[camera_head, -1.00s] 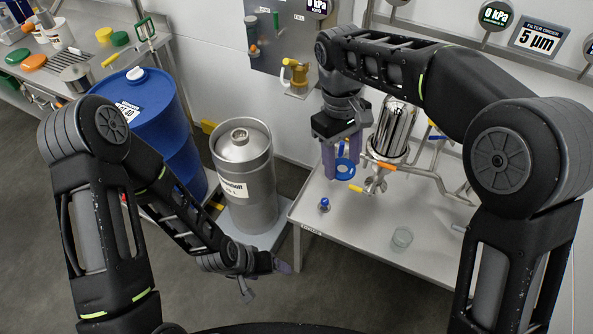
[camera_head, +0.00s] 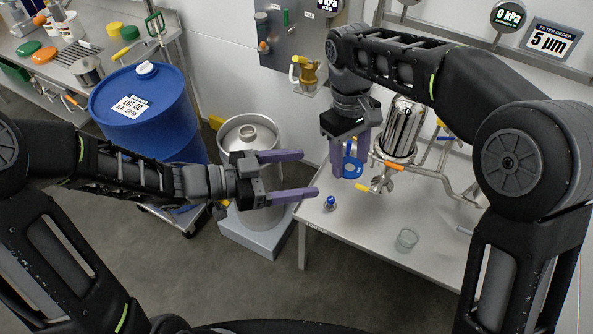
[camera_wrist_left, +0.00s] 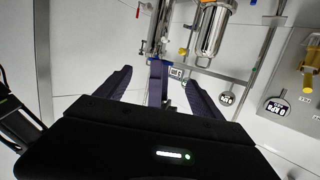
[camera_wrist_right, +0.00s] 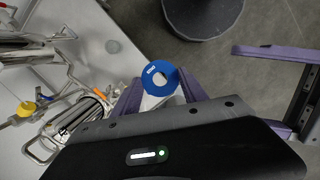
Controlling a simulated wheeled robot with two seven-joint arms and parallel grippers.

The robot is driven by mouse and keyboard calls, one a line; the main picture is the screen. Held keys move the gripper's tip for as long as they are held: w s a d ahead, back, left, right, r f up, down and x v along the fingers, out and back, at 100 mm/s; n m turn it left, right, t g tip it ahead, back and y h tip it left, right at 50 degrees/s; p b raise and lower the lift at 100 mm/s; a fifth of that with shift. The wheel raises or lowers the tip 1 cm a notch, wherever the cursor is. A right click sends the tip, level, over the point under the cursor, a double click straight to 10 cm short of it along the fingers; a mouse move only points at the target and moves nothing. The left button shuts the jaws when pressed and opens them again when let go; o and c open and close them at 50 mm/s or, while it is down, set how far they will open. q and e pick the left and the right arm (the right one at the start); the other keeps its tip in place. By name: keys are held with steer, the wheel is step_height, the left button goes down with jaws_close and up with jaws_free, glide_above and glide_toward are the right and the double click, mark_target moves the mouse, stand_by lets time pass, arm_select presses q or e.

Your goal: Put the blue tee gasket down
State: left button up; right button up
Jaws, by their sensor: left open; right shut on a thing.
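The blue tee gasket (camera_head: 352,168) is a flat blue ring with a small white label. My right gripper (camera_head: 350,158) is shut on it and holds it near the left part of the steel table (camera_head: 345,222), beside the steel filter housing. In the right wrist view the gasket (camera_wrist_right: 160,85) shows between the fingertips, its open centre visible. I cannot tell how high above the table it is. My left gripper (camera_head: 298,174) is open and empty, fingers pointing right, in front of the steel keg and left of the table.
A steel filter housing (camera_head: 400,130) with pipes and orange and yellow handles stands on the table. The keg (camera_head: 247,137) and blue drum (camera_head: 145,110) are left. Bare tabletop lies between.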

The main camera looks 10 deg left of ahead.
mark_target(346, 167)
stand_by(0.3)
arm_select(q)
steer(key=x, duration=1.2)
steer(key=shift+w+f, duration=0.1)
steer(key=shift+a, duration=0.1)
steer(key=c, duration=1.3)
steer(key=shift+c, duration=0.4)
arm_select(e)
steer(key=o, duration=1.6)
steer(key=shift+o, duration=0.2)
